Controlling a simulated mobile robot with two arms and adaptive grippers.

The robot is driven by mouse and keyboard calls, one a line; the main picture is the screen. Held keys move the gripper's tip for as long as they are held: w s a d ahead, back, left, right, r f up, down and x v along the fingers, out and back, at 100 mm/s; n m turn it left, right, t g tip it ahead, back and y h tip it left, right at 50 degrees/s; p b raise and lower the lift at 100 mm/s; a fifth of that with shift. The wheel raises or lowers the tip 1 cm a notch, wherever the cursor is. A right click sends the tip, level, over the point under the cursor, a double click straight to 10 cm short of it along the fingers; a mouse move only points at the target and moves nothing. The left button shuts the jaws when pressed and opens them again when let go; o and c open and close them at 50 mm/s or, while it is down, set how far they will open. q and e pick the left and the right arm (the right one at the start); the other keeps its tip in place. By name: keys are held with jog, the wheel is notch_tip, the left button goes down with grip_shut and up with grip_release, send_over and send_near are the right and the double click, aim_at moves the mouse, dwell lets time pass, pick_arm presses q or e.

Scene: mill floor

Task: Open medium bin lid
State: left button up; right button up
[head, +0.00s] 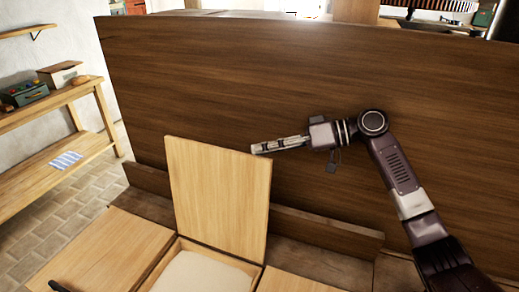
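The medium bin lid (217,195) is a light wood panel standing up, nearly upright, at the back of the bin. The bin (163,266) below it is open at the top, with a pale whitish fill (205,276) inside. My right gripper (253,149) is beside the lid's top right corner and points left. I cannot tell if it touches the lid. Its fingers are seen side-on and look close together, but their gap is unclear. Nothing shows held in it. My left gripper is not in view.
A closed light wood lid (110,250) lies to the left, with a dark piece (58,286) at the bottom edge. Another light wood surface (290,282) is to the right. A tall dark wood panel (230,70) stands behind. A wooden bench (60,145) is at the far left.

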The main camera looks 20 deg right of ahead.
jog(key=v, duration=0.7)
jog(key=shift+r, duration=0.2)
dwell(0.4)
jog(key=shift+s+d+r, duration=0.1)
jog(key=shift+d+r, duration=0.05)
dwell(0.4)
